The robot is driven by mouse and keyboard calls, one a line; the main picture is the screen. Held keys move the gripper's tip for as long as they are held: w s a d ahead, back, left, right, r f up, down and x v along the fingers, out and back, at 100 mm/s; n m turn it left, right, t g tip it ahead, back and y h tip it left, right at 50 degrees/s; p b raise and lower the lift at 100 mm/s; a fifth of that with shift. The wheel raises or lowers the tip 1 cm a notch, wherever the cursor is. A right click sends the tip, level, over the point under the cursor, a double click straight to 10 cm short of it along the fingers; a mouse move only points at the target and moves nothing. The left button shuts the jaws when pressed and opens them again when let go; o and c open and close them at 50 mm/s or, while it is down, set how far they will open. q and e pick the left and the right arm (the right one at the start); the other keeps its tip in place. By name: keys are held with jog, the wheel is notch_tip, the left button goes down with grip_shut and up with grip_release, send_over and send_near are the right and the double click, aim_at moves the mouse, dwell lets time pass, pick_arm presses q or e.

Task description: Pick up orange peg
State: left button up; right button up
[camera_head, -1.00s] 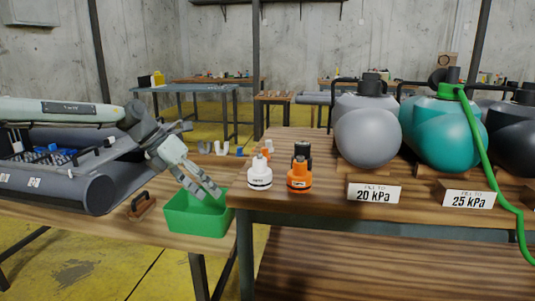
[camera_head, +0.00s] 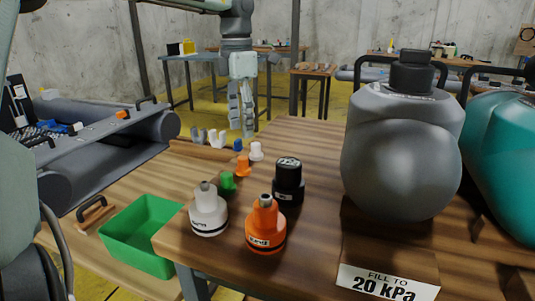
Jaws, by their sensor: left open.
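A small orange peg (camera_head: 243,166) stands on the wooden table, between a green peg (camera_head: 227,182) in front and a white peg (camera_head: 256,151) behind. A blue peg (camera_head: 238,145) is close by to the back left. My left gripper (camera_head: 241,131) points down with its fingers open and empty. In the picture it is above the row of pegs, apart from the orange peg; its exact depth is hard to tell. A larger orange nozzle (camera_head: 265,228) stands nearer the table's front. My right gripper does not show.
A white nozzle (camera_head: 208,212) and a black nozzle (camera_head: 288,183) stand near the pegs. A grey tank (camera_head: 402,150) with a 20 kPa sign (camera_head: 387,283) fills the right. A green bin (camera_head: 142,236) and a grey boat (camera_head: 110,150) are at left.

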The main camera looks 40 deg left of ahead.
aim_at(243, 157)
pick_arm(q)
jog(key=shift+w, duration=0.3)
jog(key=shift+f, duration=0.3)
jog(key=f, duration=0.2)
jog(key=shift+s+d+f, duration=0.15)
jog(key=shift+s+f, duration=0.2)
jog(key=shift+s, duration=0.05)
jog(key=f, duration=0.3)
jog(key=shift+s+d+f, duration=0.15)
jog(key=shift+s+f, duration=0.05)
jog(key=shift+f, duration=0.3)
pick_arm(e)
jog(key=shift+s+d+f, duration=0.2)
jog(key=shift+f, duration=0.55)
pick_arm(q)
jog(key=shift+c, duration=0.4)
